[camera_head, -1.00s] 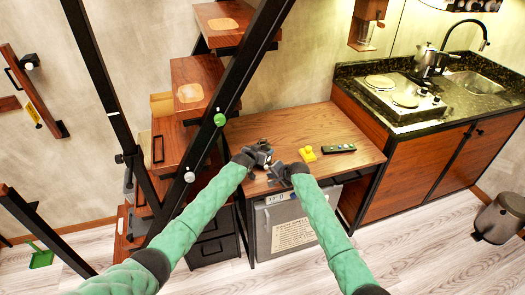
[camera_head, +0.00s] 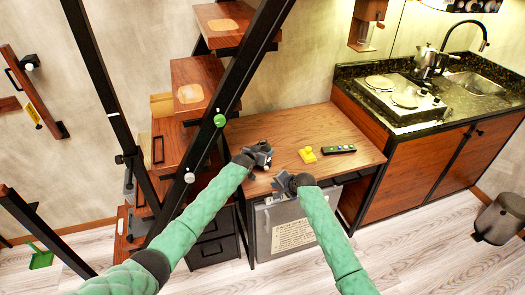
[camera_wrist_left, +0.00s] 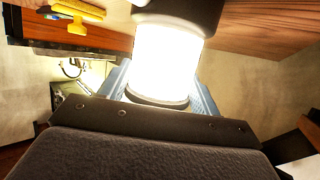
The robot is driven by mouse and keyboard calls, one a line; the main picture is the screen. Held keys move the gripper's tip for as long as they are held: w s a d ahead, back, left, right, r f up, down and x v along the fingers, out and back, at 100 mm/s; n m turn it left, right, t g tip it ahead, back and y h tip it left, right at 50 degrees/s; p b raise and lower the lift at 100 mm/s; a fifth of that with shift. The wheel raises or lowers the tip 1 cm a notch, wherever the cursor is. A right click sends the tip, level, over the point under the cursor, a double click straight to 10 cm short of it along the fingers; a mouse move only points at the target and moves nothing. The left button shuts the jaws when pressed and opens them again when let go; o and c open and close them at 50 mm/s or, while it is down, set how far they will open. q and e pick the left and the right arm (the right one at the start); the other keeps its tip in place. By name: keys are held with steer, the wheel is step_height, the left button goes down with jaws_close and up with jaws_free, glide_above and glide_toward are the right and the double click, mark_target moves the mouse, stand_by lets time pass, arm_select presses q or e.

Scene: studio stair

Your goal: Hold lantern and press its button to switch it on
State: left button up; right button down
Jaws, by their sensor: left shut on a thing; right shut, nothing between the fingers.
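My left gripper (camera_head: 261,163) is shut on the lantern (camera_head: 264,146), at the front left of the wooden desk. In the left wrist view, the lantern (camera_wrist_left: 166,62) has a bright, glowing white cylinder between dark end parts. The left gripper's bluish fingers (camera_wrist_left: 165,88) are on either side of it. The lantern's button cannot be made out. My right gripper (camera_head: 284,182) is shut and empty, lower and to the right of the lantern, apart from it, near the desk's front edge.
The black stair rail (camera_head: 213,130) slants close to the left gripper. A counter with a sink (camera_head: 474,82) stands right. The desk's back is clear.

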arm_select(q)
steer(key=o, duration=1.2)
